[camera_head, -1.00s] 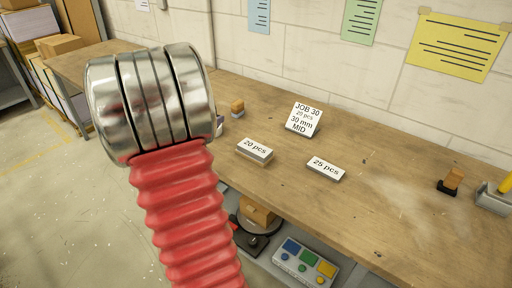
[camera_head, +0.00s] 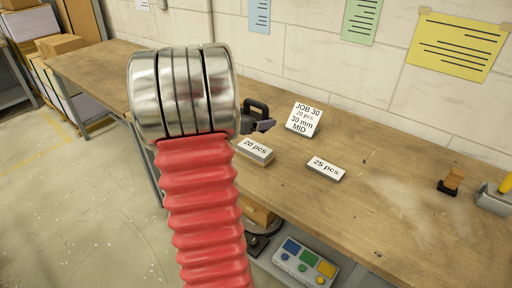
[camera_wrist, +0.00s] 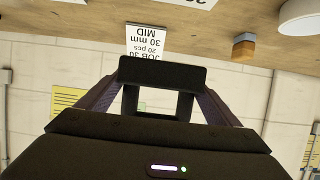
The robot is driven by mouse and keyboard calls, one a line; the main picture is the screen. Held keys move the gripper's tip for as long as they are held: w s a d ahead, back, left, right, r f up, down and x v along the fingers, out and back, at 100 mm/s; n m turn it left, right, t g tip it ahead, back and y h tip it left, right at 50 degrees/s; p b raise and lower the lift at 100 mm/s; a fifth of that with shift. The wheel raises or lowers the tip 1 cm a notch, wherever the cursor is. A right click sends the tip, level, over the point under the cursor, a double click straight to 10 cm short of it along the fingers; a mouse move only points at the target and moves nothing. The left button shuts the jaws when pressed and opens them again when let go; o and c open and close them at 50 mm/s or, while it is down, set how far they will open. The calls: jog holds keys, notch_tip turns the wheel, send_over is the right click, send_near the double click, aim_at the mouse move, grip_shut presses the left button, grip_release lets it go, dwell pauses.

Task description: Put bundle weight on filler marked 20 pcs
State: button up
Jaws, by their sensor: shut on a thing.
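The filler marked 20 pcs (camera_head: 255,151) lies on the workbench, a flat block with a white label. My gripper (camera_head: 262,125) shows partly behind my arm, beside and above that filler. It is shut on a black block with a loop handle, which I take to be the bundle weight (camera_head: 256,106). In the wrist view the fingers (camera_wrist: 160,92) flank the dark weight (camera_wrist: 160,73). Nothing shows the weight touching the filler. A second filler marked 25 pcs (camera_head: 325,169) lies to the right.
A JOB 30 card (camera_head: 304,119) stands behind the fillers. A stamp-like block (camera_head: 451,181) sits at the right. In the wrist view a small orange-topped block (camera_wrist: 243,46) and a white round thing (camera_wrist: 300,16) show. A button panel (camera_head: 304,262) is below the bench (camera_head: 390,215).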

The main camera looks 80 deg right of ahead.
jog(key=shift+d+r, duration=0.1)
jog(key=shift+r, duration=0.05)
send_over(255, 147)
jog(key=shift+s+f, duration=0.1)
jog(key=shift+f, duration=2.95)
jog(key=shift+f, duration=1.85)
jog(key=shift+f, duration=0.1)
jog(key=o, duration=2)
jog(key=shift+f, duration=0.2)
jog(key=shift+r, duration=0.15)
